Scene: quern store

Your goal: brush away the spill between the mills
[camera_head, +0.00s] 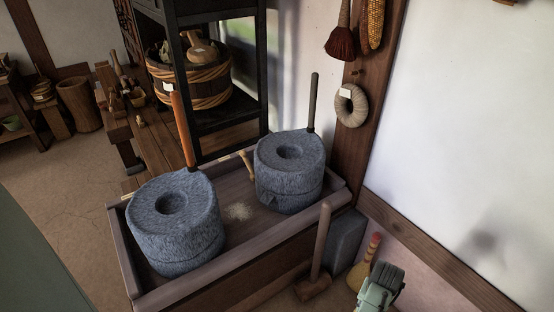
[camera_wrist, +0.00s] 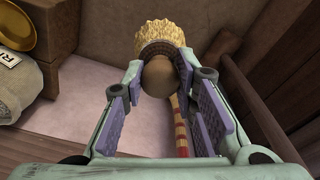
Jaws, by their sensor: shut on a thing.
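Two blue-grey stone mills stand in a wooden trough (camera_head: 232,265) in the head view: the left mill (camera_head: 176,235) with an orange-brown upright handle, the right mill (camera_head: 289,185) with a dark one. A pale, grainy spill (camera_head: 238,212) lies on the trough floor between them. A hand brush (camera_head: 358,276) with straw-coloured bristles and a red-tipped handle is at the lower right, outside the trough. My gripper (camera_head: 371,281) is there, shut on the brush. In the wrist view the bristles (camera_wrist: 158,34) and red-striped handle (camera_wrist: 180,128) show, with a round brown part between my fingers (camera_wrist: 160,72).
A wooden mallet (camera_head: 317,275) and a grey block (camera_head: 345,240) stand between the brush and the trough. A thin wooden stick (camera_head: 246,165) is at the trough's back. A dark shelf frame rises behind it. A sack (camera_wrist: 18,85) and golden bowl (camera_wrist: 18,24) show in the wrist view.

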